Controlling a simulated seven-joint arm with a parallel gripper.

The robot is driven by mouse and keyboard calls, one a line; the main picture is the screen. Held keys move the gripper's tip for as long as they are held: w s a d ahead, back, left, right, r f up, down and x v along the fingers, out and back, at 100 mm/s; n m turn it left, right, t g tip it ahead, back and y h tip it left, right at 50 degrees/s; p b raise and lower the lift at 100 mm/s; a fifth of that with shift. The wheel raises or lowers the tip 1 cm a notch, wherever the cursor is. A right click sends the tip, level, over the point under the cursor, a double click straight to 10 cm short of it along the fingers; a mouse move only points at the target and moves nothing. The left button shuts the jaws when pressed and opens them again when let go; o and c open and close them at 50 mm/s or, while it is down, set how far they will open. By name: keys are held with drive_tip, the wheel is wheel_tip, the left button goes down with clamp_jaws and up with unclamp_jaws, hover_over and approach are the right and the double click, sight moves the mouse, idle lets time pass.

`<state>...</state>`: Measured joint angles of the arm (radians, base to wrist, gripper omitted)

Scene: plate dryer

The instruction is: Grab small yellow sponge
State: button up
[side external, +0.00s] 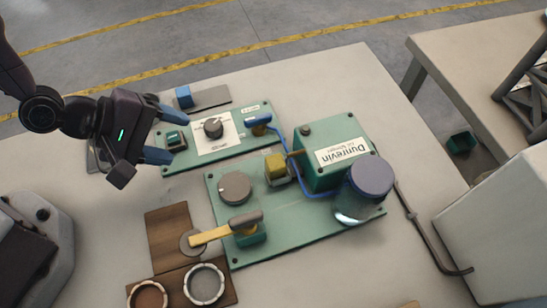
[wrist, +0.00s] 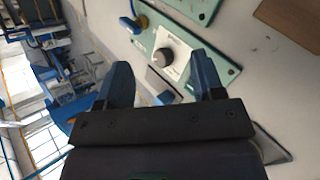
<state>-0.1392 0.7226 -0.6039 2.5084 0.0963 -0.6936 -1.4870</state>
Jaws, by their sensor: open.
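No thing is clearly recognisable as a small yellow sponge. A small yellow block (side external: 277,167) sits on the green panel beside the green box; I cannot tell whether it is a sponge or a fitting. A tan-yellow sliver (side external: 410,304) shows at the bottom edge of the side view, mostly cut off. My gripper (side external: 176,135) is open and empty, with blue fingers, over the left end of the rear green panel. It is well to the left of the yellow block. In the wrist view my gripper (wrist: 160,72) shows its fingers apart with nothing held between them.
The rear panel has a grey knob (side external: 213,128). A blue block (side external: 184,96) lies behind.

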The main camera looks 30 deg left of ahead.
drive_tip(key=s+d+f+n+t+h, duration=0.1)
drive_tip(key=s+d+n+t+h, duration=0.2)
drive_tip(key=d+n, duration=0.5)
drive_tip(key=n, duration=0.5)
approach(269, 163)
drive_tip(key=d, duration=0.1)
drive_tip(key=w+d+f, duration=0.1)
drive_tip(key=d+f, duration=0.1)
drive_tip(key=shift+w+d, duration=0.25)
drive_tip(key=shift+w, duration=0.15)
drive_tip(key=shift+w+a+r+x, duration=0.1)
drive_tip(key=shift+w+x, duration=0.05)
drive_tip(key=shift+x, duration=0.75)
drive_tip(key=shift+w+a+r+x, duration=0.1)
drive_tip(key=shift+w+x, duration=0.05)
drive_tip(key=shift+x, duration=0.7)
drive_tip(key=shift+w+a+x, duration=0.1)
drive_tip(key=shift+w+x, duration=0.05)
drive_tip(key=shift+x, duration=0.75)
drive_tip(key=shift+s, duration=0.1)
drive_tip(key=shift+c, duration=0.4)
drive_tip(key=c, duration=0.9)
